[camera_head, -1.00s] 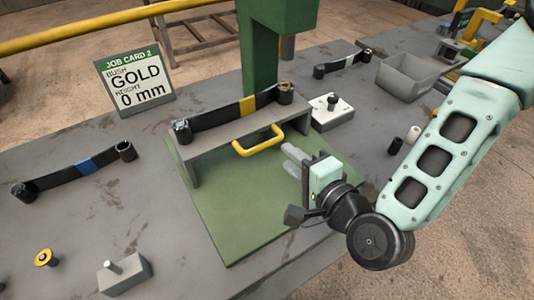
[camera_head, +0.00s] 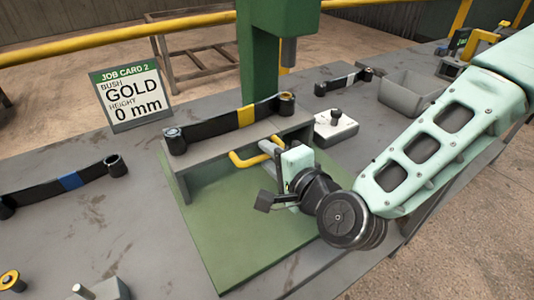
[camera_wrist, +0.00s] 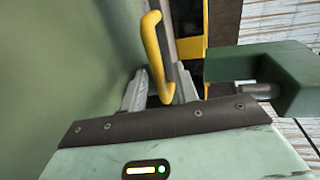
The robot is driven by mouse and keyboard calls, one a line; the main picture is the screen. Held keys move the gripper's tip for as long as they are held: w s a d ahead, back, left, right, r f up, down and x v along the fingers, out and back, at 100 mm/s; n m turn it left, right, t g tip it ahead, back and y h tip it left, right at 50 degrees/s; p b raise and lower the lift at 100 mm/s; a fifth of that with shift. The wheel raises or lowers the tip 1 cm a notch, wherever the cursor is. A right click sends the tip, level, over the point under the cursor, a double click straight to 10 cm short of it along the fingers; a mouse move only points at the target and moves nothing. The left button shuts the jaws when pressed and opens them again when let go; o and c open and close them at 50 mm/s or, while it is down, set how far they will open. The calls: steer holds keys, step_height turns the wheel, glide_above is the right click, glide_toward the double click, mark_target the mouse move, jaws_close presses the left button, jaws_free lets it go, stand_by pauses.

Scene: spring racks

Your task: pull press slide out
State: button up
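The press slide (camera_head: 207,157) is a grey bridge-shaped piece at the back of a green base plate (camera_head: 255,225), under the green press. A yellow handle (camera_head: 237,160) is on its front. A black spring with a gold band (camera_head: 246,116) lies on top, with a bush at each end. My gripper (camera_head: 269,148) is at the right part of the handle. In the wrist view, the yellow handle (camera_wrist: 152,42) runs between the two grey fingers of my gripper (camera_wrist: 161,85). The fingers look apart, with gaps beside the handle. Any contact is hard to make out.
The green press column (camera_head: 257,60) stands behind the slide. A job card (camera_head: 130,95) reads gold, 0 mm. A white block with a black knob (camera_head: 335,126) stands nearby. The green plate's front is clear.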

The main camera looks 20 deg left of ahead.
steer(key=shift+x, duration=0.75)
jaws_close()
